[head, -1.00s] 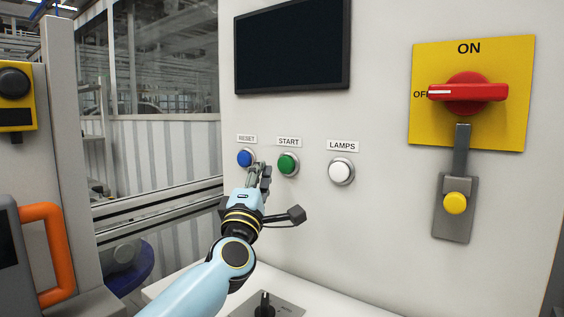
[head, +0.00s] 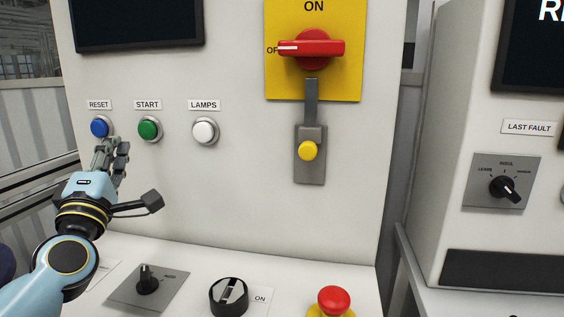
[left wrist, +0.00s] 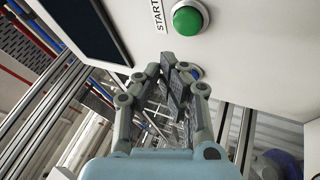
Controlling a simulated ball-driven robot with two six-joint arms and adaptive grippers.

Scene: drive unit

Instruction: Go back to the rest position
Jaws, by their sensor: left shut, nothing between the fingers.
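My left gripper (head: 112,146) is shut and empty, with its fingertips just below and right of the blue RESET button (head: 99,127) in the head view. In the left wrist view the shut fingers (left wrist: 178,68) partly cover a blue button (left wrist: 196,72), and the green START button (left wrist: 189,18) is above them. I cannot tell whether the fingertips touch the panel. My right gripper is not in view.
Below stand a black knob (head: 229,296) and a red mushroom button (head: 334,299). A second cabinet (head: 455,120) stands at the right.

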